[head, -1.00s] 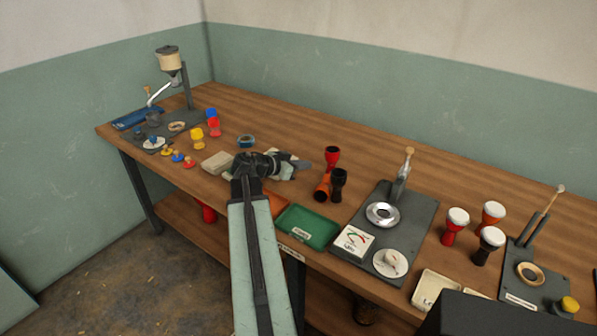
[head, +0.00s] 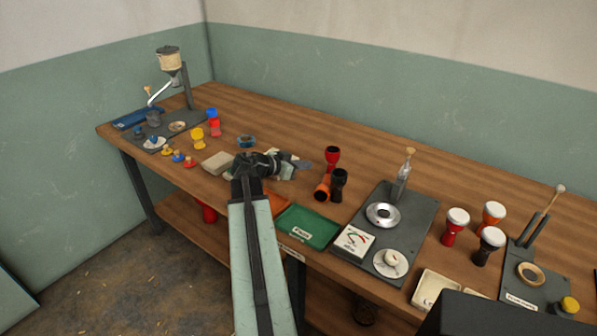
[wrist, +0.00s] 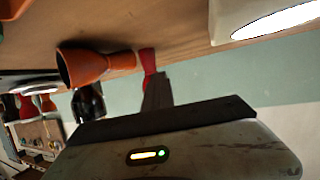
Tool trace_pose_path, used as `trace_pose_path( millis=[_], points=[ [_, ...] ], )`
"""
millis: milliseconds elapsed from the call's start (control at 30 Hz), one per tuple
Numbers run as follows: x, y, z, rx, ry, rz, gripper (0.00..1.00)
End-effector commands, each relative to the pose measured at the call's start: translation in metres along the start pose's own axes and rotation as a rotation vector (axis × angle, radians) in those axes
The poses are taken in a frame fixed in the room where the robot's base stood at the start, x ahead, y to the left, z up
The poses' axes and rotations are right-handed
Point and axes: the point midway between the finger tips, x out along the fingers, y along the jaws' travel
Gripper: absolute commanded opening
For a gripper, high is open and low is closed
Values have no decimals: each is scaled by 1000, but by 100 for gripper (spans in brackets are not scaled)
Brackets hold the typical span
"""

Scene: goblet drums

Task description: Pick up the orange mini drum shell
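In the wrist view, the orange shell (wrist: 84,66) appears left of my gripper, with the black shell (wrist: 88,102) and the red shell (wrist: 148,62) close by. My gripper (head: 305,165) is just left of the group, apart from the orange shell. In the wrist view, only one dark finger (wrist: 157,90) shows clearly, so its opening is hidden. Nothing visible is held.
A green tray (head: 308,228) lies at the bench's front edge, below the shells. A dark press station (head: 410,222) stands to their right. Several finished drums with white heads (head: 458,217) stand farther right. A pale block (head: 217,163) lies left of my arm. Bench behind the shells is clear.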

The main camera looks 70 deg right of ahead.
Motion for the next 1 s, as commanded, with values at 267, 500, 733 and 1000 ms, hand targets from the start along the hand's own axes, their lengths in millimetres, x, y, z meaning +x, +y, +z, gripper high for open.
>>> trace_pose_path(
  millis=[267, 500, 733, 1000],
  points=[
    [0, 0, 0, 0, 0, 0, 70],
    [0, 0, 0, 0, 0, 1, 74],
    [-14, 1, -2, -1, 0, -1, 74],
    [-62, 2, -3, -1, 0, -1, 74]
  ],
)
